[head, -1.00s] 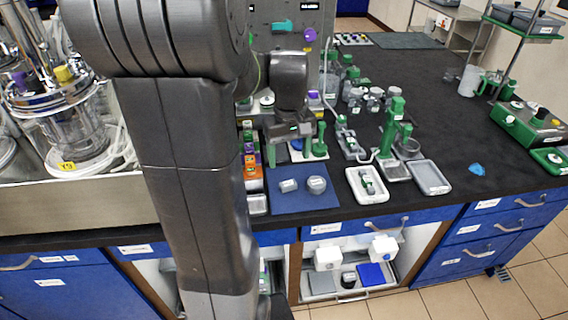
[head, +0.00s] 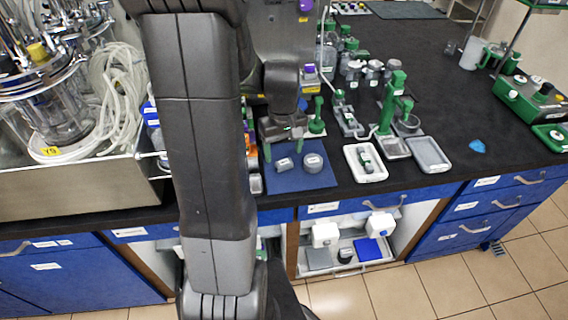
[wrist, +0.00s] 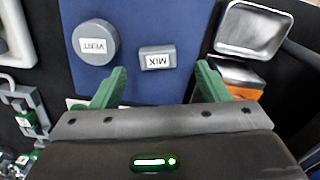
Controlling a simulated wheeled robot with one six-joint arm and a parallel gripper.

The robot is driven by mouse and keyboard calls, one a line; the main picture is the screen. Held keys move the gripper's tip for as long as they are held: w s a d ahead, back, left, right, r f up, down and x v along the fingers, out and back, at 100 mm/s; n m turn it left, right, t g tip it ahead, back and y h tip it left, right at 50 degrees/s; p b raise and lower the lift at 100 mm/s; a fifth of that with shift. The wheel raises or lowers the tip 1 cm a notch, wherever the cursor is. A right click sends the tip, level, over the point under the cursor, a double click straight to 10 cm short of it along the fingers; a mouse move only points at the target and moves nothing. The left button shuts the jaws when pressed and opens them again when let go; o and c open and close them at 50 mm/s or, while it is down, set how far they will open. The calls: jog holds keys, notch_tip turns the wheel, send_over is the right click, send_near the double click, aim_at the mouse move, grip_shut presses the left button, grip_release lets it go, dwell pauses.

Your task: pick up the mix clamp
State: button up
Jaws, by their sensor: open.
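The mix clamp is a small grey block (wrist: 157,58) with a white "MIX" label, lying on the blue mat (wrist: 150,20) in the wrist view. It also shows on the mat in the head view (head: 284,164). My gripper (wrist: 160,80) has its two green fingers spread apart and empty. In the wrist view the clamp lies just beyond the fingertips, roughly centred between them. In the head view my gripper (head: 284,150) hangs over the back part of the mat, close to the clamp.
A round grey "VENT" piece (wrist: 95,42) sits beside the clamp on the mat. A metal tray (wrist: 254,30) and an orange-sided box (wrist: 238,75) stand on the other side. White trays (head: 364,163) lie right of the mat in the head view.

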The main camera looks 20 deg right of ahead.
aim_at(284, 162)
jog(key=shift+w+d+f, duration=0.1)
jog(key=shift+d+f, duration=0.05)
jog(key=shift+f, duration=2)
jog(key=c, duration=1)
jog(key=shift+c, duration=0.2)
